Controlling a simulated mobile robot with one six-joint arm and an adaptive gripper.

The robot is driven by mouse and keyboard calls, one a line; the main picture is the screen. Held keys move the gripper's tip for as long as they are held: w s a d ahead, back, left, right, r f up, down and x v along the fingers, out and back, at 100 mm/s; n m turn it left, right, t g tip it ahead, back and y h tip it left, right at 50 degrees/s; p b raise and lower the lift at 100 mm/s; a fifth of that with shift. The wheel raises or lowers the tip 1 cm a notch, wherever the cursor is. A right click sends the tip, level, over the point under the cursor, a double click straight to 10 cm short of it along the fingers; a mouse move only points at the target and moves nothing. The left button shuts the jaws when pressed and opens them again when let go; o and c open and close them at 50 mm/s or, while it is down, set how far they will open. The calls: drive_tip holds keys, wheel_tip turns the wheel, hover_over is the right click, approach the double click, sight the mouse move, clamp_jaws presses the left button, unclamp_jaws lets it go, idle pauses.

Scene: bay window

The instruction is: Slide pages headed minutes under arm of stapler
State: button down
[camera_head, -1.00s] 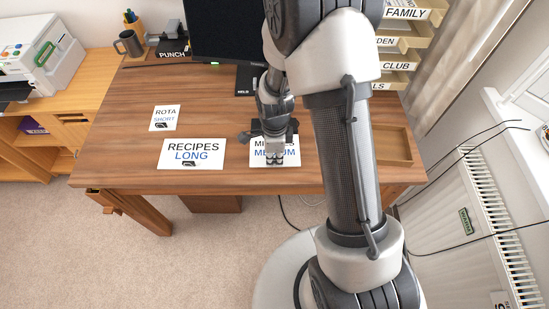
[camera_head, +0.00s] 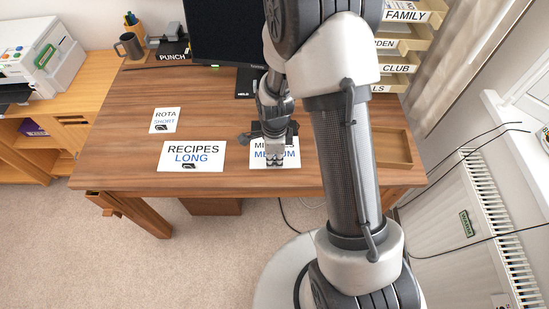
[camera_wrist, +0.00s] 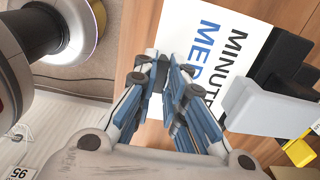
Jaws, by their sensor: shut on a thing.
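The pages headed MINUTES, with MEDIUM in blue (camera_head: 292,160), lie near the front edge of the desk, partly hidden by my gripper (camera_head: 275,164). In the wrist view these pages (camera_wrist: 215,35) reach to the right from my fingertips (camera_wrist: 158,74). My gripper points down and is shut on the near edge of the pages. A black and light-grey device (camera_wrist: 270,112) with a yellow part stands at the heading end of the pages in the wrist view. It may be the stapler; I cannot tell whether the pages are under its arm.
RECIPES LONG pages (camera_head: 192,150) and ROTA SHORT pages (camera_head: 164,121) lie to the left on the desk (camera_head: 120,150). A PUNCH (camera_head: 172,52), a mug (camera_head: 131,45) and a monitor (camera_head: 228,35) stand behind. A wooden tray (camera_head: 408,159) is right, below labelled shelves (camera_head: 398,60).

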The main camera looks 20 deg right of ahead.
drive_tip(key=shift+w+d, duration=0.15)
drive_tip(key=shift+w, duration=0.3)
idle(0.6)
drive_tip(key=c, duration=1.6)
unclamp_jaws()
drive_tip(key=shift+o, duration=0.2)
drive_tip(key=shift+r, duration=0.1)
drive_tip(key=shift+s+r+p, duration=0.1)
drive_tip(key=shift+r+p, duration=2.55)
drive_tip(key=shift+r, duration=0.8)
wheel_tip(320, 180, up, 11)
drive_tip(key=s+n+t, duration=0.1)
drive_tip(key=n, duration=0.4)
drive_tip(key=s+a+r+n+t, duration=0.1)
drive_tip(key=s+r+n+t, duration=0.2)
drive_tip(key=s+r+n, duration=1.3)
drive_tip(key=s+r, duration=0.1)
drive_tip(key=s, duration=0.1)
drive_tip(key=shift+s+a+r, duration=0.2)
drive_tip(key=shift+s+r, duration=0.1)
drive_tip(key=shift+s, duration=0.05)
